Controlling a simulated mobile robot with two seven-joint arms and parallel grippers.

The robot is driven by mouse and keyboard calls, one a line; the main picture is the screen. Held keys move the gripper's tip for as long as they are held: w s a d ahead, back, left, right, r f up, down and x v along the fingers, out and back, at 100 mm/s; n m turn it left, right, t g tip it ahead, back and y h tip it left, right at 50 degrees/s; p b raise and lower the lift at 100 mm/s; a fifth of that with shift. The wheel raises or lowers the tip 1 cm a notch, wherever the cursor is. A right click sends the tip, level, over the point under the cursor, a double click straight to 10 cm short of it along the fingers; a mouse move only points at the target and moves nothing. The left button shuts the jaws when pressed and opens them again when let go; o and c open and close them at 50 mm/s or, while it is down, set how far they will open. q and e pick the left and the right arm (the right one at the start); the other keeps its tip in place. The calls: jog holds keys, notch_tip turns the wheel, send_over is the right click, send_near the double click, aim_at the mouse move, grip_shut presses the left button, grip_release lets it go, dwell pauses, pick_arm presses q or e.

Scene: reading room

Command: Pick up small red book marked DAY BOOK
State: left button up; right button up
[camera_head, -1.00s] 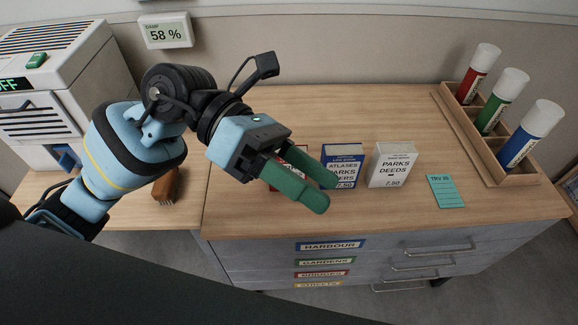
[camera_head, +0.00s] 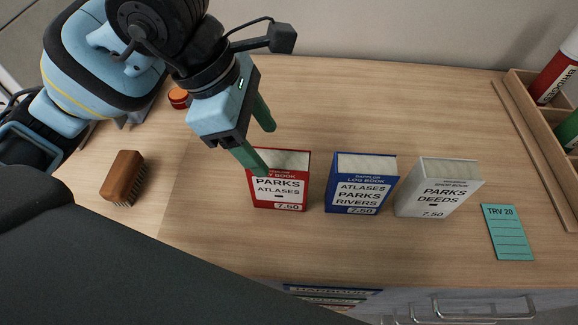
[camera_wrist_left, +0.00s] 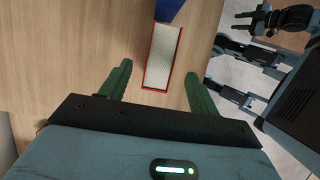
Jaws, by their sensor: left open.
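The small red book (camera_head: 279,187) stands upright on the wooden top, left of a blue book and a white one. Its cover reads PARKS ATLASES and 7.50; the line above ends in "Y BOOK", its start hidden by a finger. My left gripper (camera_head: 265,149) is open and empty at the book's upper left. In the left wrist view the red book (camera_wrist_left: 163,58) shows between the two green fingers, nearer the right one. I cannot tell how far above it the tips are. My right gripper (camera_wrist_left: 249,22) is small and dark at the wrist view's upper right.
The blue book (camera_head: 361,186) and white book (camera_head: 437,189) stand right of the red one with gaps between. A teal card (camera_head: 507,232) lies farther right, beside a wooden rack (camera_head: 537,140). A brown brush (camera_head: 123,178) lies left. The top behind the books is clear.

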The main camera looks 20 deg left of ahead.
aim_at(276, 158)
pick_arm(q)
jog(key=shift+s, duration=0.2)
jog(key=shift+s+d+f, duration=0.1)
jog(key=shift+d+f, duration=0.1)
jog(key=shift+f, duration=0.1)
jog(key=shift+d+f, duration=0.15)
jog(key=shift+f, duration=0.25)
jog(key=shift+w+x, duration=0.2)
jog(key=shift+x, duration=1.25)
jog(key=shift+w+x, duration=0.25)
jog(key=shift+x, duration=1.25)
jog(key=shift+d, duration=0.15)
pick_arm(e)
jog(key=shift+s, duration=0.4)
pick_arm(q)
jog(key=shift+f, duration=0.25)
pick_arm(e)
jog(key=shift+s+f, duration=0.2)
jog(key=shift+f, duration=0.1)
pick_arm(q)
jog(key=shift+c, duration=0.4)
jog(key=c, duration=1.1)
jog(key=shift+c, duration=0.2)
